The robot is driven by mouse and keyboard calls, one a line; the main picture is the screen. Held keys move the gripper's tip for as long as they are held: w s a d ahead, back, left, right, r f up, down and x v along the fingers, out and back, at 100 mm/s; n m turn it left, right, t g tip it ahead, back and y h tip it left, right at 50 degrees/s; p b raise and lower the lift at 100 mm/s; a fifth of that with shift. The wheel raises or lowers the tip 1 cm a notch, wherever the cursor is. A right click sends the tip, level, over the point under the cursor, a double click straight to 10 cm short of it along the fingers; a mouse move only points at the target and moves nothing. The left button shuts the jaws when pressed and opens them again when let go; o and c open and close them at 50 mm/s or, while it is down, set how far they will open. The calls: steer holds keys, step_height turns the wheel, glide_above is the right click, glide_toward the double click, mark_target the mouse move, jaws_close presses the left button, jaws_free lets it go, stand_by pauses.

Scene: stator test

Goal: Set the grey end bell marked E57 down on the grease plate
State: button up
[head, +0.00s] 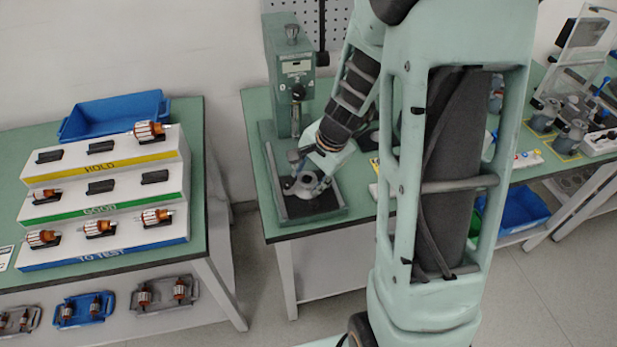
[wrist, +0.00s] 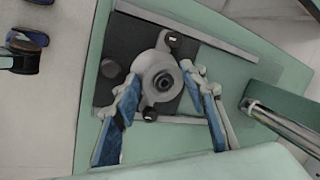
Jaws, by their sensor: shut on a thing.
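A grey end bell (wrist: 150,69) with a dark centre bore and two lugs is between the blue-padded fingers of my gripper (wrist: 166,82) in the wrist view. My gripper is shut on it. No E57 marking can be read. The end bell is over a dark square plate (wrist: 122,46), which fits the grease plate. In the head view the end bell (head: 303,187) shows small under my gripper (head: 311,183), over the dark plate (head: 318,207). I cannot tell whether it touches the plate or hovers just above.
The plate lies at the foot of a green press-like stand (head: 292,75) on the green bench (head: 252,120). A stepped rack (head: 105,205) with copper-wound rotors and a blue bin (head: 113,115) stand on the left table. Fixtures and parts stand on the bench at right.

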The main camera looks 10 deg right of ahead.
steer(key=shift+s, duration=0.15)
steer(key=shift+r+p, duration=0.7)
steer(key=shift+p, duration=0.05)
jaws_close()
steer(key=shift+r+p, duration=1)
steer(key=shift+r, duration=0.3)
